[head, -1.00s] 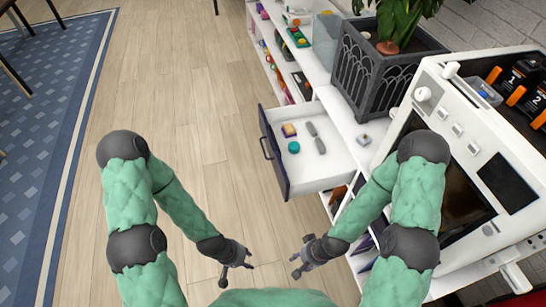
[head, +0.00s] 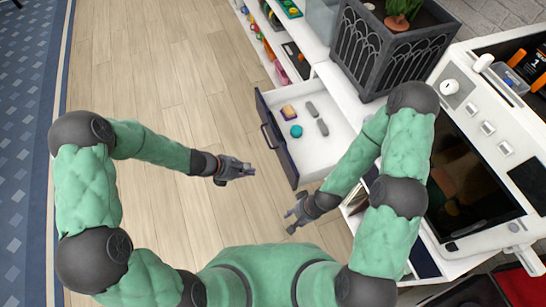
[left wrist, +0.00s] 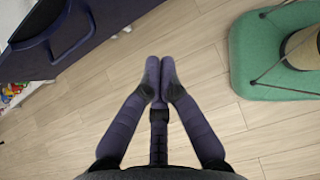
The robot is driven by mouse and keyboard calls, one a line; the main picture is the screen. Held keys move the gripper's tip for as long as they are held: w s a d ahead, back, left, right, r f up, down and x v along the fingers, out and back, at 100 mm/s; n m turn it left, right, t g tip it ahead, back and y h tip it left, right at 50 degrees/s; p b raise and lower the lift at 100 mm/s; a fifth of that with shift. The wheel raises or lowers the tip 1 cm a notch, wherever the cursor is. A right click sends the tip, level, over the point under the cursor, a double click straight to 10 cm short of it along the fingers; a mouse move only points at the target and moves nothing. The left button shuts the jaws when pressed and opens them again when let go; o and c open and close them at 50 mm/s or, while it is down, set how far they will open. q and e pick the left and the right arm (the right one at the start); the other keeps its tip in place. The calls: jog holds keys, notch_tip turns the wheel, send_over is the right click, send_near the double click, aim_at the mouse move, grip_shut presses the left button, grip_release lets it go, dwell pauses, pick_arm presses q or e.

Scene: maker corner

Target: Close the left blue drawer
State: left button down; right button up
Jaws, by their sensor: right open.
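The blue drawer (head: 278,140) is pulled out of the white shelf unit, with a dark blue front and a handle on its outer face. Its white inside (head: 322,148) holds a few small items. In the left wrist view the drawer front (left wrist: 50,42) and handle show at upper left. My left gripper (head: 248,172) is left of the drawer front, apart from the handle. Its fingertips are together and empty in the left wrist view (left wrist: 160,75). My right gripper (head: 290,218) is open and empty, below the drawer's near corner in the picture.
A dark planter (head: 385,50) and a white machine (head: 480,150) stand on the unit. The wooden floor (head: 170,90) left of the drawer is clear.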

pick_arm(q)
jog(key=w, duration=0.1)
jog(key=b, duration=0.5)
send_near(285, 167)
jog(key=shift+n, duration=0.3)
jog(key=x, duration=0.4)
jog(key=shift+s+d+f, duration=0.1)
jog(key=shift+s+f, duration=0.15)
jog(key=shift+f, duration=0.1)
jog(key=shift+w+d, duration=0.1)
jog(key=shift+d, duration=0.25)
pick_arm(e)
notch_tip(285, 167, down, 5)
jog(key=shift+w+r, duration=0.1)
